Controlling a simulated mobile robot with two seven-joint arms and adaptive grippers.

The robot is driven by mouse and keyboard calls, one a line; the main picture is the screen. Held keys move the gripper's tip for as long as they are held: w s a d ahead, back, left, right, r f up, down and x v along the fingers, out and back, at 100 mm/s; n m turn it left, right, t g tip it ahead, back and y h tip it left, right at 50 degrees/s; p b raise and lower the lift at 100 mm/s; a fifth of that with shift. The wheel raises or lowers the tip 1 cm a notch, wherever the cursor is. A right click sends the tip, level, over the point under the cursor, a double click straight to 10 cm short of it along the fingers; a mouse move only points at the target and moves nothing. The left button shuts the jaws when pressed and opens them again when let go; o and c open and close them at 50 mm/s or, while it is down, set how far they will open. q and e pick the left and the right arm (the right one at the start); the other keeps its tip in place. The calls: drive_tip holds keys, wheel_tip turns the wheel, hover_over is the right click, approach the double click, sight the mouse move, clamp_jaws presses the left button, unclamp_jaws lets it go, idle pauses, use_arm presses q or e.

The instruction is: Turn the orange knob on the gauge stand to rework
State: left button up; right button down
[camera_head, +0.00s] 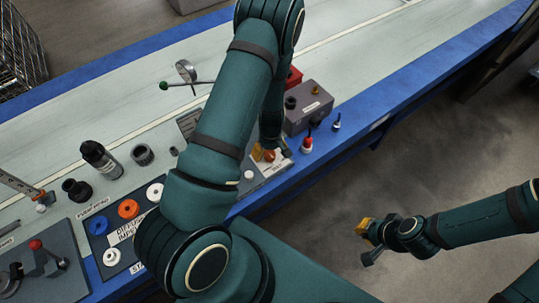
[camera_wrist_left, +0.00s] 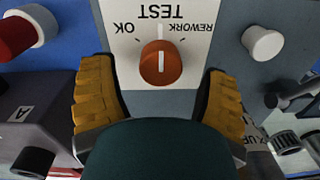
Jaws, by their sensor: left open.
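The orange knob (camera_wrist_left: 161,63) sits on the gauge stand's panel (camera_wrist_left: 205,80), upside down in the left wrist view. Its white line points straight toward the label, between the OK mark on the left and the REWORK mark (camera_wrist_left: 200,27) on the right. My left gripper (camera_wrist_left: 160,95) is open, with a yellow-padded finger on each side of the knob and a gap on both sides. In the head view my left gripper (camera_head: 270,154) is over the panel and my arm hides much of it. My right gripper (camera_head: 367,242) is open and empty, away from the table over the floor.
A grey box (camera_head: 308,108) with a red part stands close beside the panel. A red-capped piece (camera_head: 307,144) is near the table edge. A white peg (camera_wrist_left: 263,43) stands beside the knob's label.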

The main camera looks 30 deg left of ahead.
use_arm(q)
drive_tip(key=shift+f, duration=0.95)
drive_tip(key=c, duration=1.2)
drive_tip(key=shift+m, duration=0.3)
drive_tip(key=m, duration=0.4)
drive_tip(key=shift+m+b, duration=0.4)
drive_tip(key=m, duration=0.5)
drive_tip(key=shift+d+b, duration=0.1)
drive_tip(key=shift+b, duration=0.2)
drive_tip(key=shift+m, duration=0.3)
